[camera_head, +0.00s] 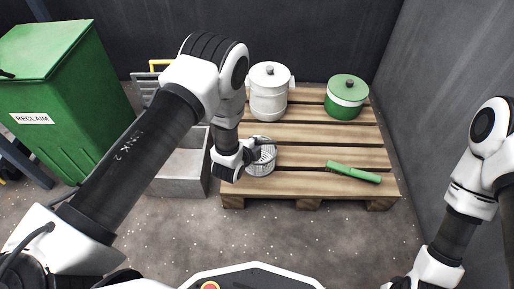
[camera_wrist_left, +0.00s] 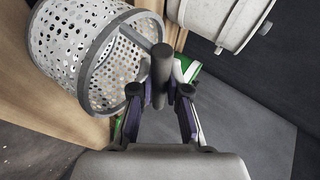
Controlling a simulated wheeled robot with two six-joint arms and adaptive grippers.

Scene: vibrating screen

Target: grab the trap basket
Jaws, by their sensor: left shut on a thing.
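The trap basket (camera_head: 262,158) is a light grey perforated cylinder at the front left of the wooden pallet. In the left wrist view the basket (camera_wrist_left: 75,50) fills the upper left, tilted in the picture, with a dark bar-like handle (camera_wrist_left: 161,66) on its side. My left gripper (camera_head: 250,152) is beside the basket, and its fingers (camera_wrist_left: 163,90) are shut on that handle. I cannot tell whether the basket's base touches the pallet. My right arm is at the right edge; its gripper (camera_head: 400,284) is cut off at the bottom, so its fingers do not show clearly.
The wooden pallet (camera_head: 318,158) carries a white lidded pot (camera_head: 269,97), a green-and-white pot (camera_head: 345,100) and a green bar (camera_head: 353,172). A grey open bin (camera_head: 180,183) stands left of the pallet, near a green RECLAIM container (camera_head: 75,110). Floor in front is clear.

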